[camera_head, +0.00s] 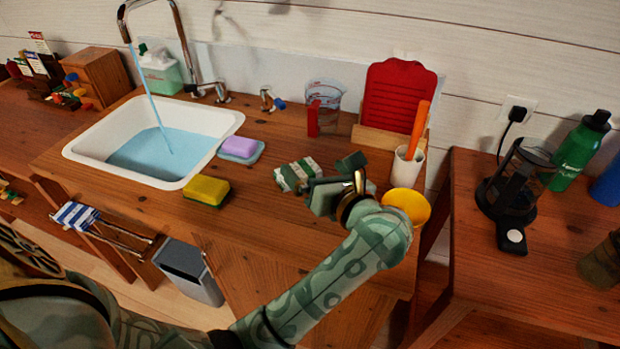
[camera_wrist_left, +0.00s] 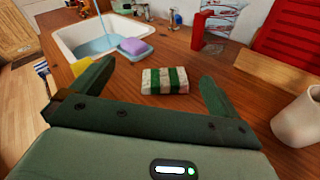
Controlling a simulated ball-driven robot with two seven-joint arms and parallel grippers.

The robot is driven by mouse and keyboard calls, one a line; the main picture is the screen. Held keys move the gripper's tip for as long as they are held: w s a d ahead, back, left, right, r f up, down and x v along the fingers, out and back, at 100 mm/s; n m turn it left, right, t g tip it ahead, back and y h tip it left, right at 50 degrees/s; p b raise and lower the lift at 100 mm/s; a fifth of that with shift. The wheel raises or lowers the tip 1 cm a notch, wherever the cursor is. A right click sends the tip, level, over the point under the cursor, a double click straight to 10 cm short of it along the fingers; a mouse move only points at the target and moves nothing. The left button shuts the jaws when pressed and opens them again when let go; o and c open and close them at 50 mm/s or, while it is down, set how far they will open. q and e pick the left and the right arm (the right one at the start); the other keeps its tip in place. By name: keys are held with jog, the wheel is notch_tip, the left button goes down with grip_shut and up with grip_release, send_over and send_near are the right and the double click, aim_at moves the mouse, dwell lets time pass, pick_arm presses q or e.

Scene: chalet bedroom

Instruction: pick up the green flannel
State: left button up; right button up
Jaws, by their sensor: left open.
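The green flannel (camera_head: 297,174) is a small folded cloth with green and white stripes. It lies flat on the wooden counter, right of the sponges. It also shows in the left wrist view (camera_wrist_left: 165,81), between and beyond my two fingers. My left gripper (camera_head: 336,176) is open and empty, just right of the flannel and close above the counter. The fingers seem not to touch it. In the head view the gripper partly overlaps the flannel's right side. My right gripper is not in view.
A white sink (camera_head: 85,150) with running water is at left. A yellow sponge (camera_head: 206,190) and a purple sponge (camera_head: 239,146) lie nearby. A measuring jug (camera_head: 326,100), a red board (camera_head: 398,92), a white cup (camera_head: 406,168) and a yellow bowl (camera_head: 412,204) stand around the gripper.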

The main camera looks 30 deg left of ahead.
aim_at(301, 174)
pick_arm(q)
jog(key=f+n+h, duration=0.1)
jog(key=f, duration=0.1)
jog(key=d+f+n+g+h, duration=0.1)
jog(key=shift+s+d+f, duration=0.1)
jog(key=shift+s+f, duration=0.1)
jog(key=shift+f, duration=0.15)
jog(key=shift+w+f+n, duration=0.1)
jog(key=shift+f+n, duration=0.1)
jog(key=shift+n, duration=0.2)
jog(key=b+x, duration=0.2)
jog(key=x, duration=0.4)
jog(key=shift+f, duration=0.2)
jog(key=b+x, duration=0.2)
jog(key=x, duration=0.3)
jog(key=shift+f, duration=0.1)
jog(key=shift+w+a+f, duration=0.1)
jog(key=shift+w+a, duration=0.15)
jog(key=shift+a, duration=0.1)
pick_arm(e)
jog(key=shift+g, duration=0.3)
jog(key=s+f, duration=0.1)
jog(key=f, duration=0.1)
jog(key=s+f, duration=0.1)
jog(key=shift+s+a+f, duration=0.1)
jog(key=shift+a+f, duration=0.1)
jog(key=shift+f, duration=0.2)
